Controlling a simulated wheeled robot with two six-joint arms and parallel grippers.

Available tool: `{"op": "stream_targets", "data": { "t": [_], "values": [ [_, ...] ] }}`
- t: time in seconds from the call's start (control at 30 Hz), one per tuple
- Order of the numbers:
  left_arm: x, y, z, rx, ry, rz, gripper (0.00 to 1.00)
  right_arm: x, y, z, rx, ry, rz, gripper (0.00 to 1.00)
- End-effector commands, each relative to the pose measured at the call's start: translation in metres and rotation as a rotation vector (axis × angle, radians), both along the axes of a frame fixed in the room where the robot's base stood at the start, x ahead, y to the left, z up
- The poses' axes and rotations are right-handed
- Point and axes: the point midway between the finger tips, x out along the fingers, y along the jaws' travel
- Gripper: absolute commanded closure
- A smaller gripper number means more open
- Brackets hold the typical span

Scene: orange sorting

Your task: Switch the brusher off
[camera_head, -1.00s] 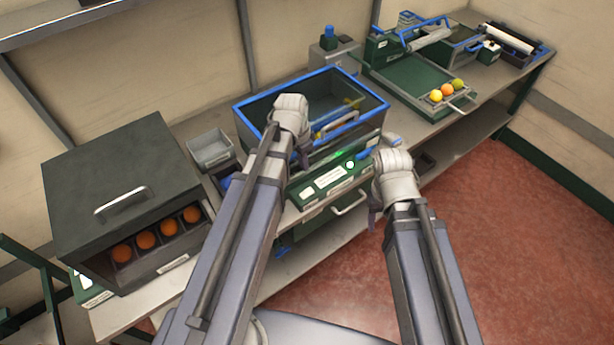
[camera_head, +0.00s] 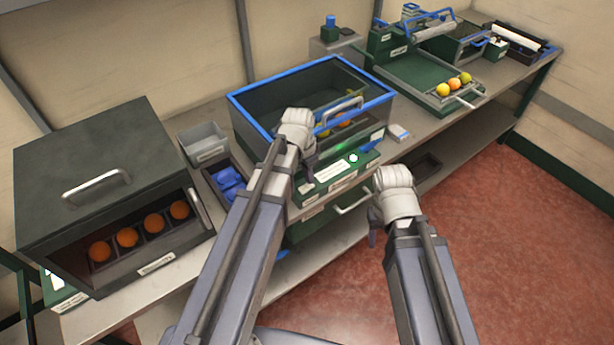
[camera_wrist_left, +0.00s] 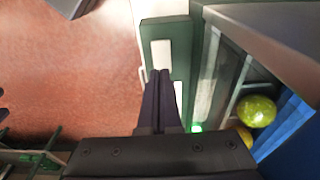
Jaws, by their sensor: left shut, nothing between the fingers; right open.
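The brusher (camera_head: 240,101) is a box with a blue-framed clear cover and a grey handle, in the middle of the bench in the head view. Fruit shows inside it. Its green front panel (camera_head: 338,184) carries a pale label, a white round knob (camera_head: 353,158) and a blue part. A green light (camera_head: 341,146) glows above the panel; it also glows in the left wrist view (camera_wrist_left: 196,128). My left gripper (camera_head: 309,176) is shut and empty at the panel's left part; contact cannot be told. My right gripper (camera_head: 373,236) is open and empty, in front of the bench.
A dark box with several oranges (camera_head: 127,237) stands at the left. A grey bin (camera_head: 203,144) and a tray of blue things (camera_head: 228,178) lie between it and the brusher. A green tray (camera_head: 414,81) with three fruits is at the back right. Open red floor lies at right.

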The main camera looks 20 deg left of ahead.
Motion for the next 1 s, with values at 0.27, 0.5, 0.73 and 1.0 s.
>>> {"op": "stream_targets", "data": {
  "t": [0.27, 0.5, 0.73, 1.0],
  "values": [
    [0.002, -0.002, -0.021, 0.0, 0.0, 0.0, 1.0, 0.0, 0.0, -0.021, 0.0, 0.0, 0.0, 0.5],
    [0.002, -0.002, -0.02, 0.0, 0.0, 0.0, 1.0, 0.0, 0.0, -0.02, 0.0, 0.0, 0.0, 0.5],
    [0.004, -0.003, -0.024, 0.026, 0.035, -0.002, 1.0, 0.0, 0.0, -0.023, 0.0, 0.0, 0.0, 0.5],
    [0.002, -0.002, -0.024, 0.026, 0.035, -0.001, 1.0, 0.0, 0.0, -0.022, 0.0, 0.0, 0.0, 0.5]
  ]
}}
